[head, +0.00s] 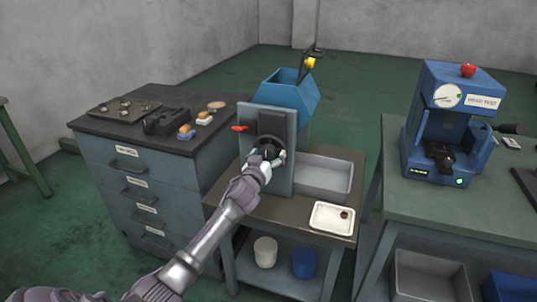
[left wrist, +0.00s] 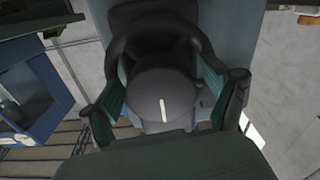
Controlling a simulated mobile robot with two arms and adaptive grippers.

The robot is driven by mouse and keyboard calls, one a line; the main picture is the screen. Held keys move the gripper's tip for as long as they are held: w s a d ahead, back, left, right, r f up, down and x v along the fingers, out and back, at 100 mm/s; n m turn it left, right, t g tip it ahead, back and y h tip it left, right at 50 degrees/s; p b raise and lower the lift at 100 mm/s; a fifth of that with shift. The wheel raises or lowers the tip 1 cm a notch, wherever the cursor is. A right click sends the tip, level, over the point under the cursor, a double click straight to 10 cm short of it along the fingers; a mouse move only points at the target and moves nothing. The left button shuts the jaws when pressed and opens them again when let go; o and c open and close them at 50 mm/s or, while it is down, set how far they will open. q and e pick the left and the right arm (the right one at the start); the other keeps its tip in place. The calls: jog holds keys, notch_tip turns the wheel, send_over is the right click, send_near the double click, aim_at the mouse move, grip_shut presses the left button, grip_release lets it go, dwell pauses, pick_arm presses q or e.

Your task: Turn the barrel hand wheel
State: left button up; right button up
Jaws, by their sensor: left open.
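The barrel hand wheel (head: 272,143) is a dark ring on the grey front panel (head: 283,177) of a machine with a blue angular barrel (head: 284,95). In the left wrist view the wheel (left wrist: 165,25) shows as a black rim around a round hub (left wrist: 163,85) with a short white mark. My left gripper (head: 266,160) is at the lower part of the wheel, partly covering it. Its fingers (left wrist: 163,108) are open, one on each side of the hub; I cannot tell whether they touch the wheel. My right gripper is not in view.
A red handle (head: 240,128) sticks out left of the panel. A grey bin (head: 325,179) and a white tray (head: 332,218) are on the machine's bench to the right. A drawer cabinet (head: 150,178) stands left, and a blue press tester (head: 448,125) stands on the right bench.

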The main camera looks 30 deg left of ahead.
pick_arm(q)
jog(key=shift+w, duration=0.15)
jog(key=shift+c, duration=0.5)
jog(key=c, duration=1.1)
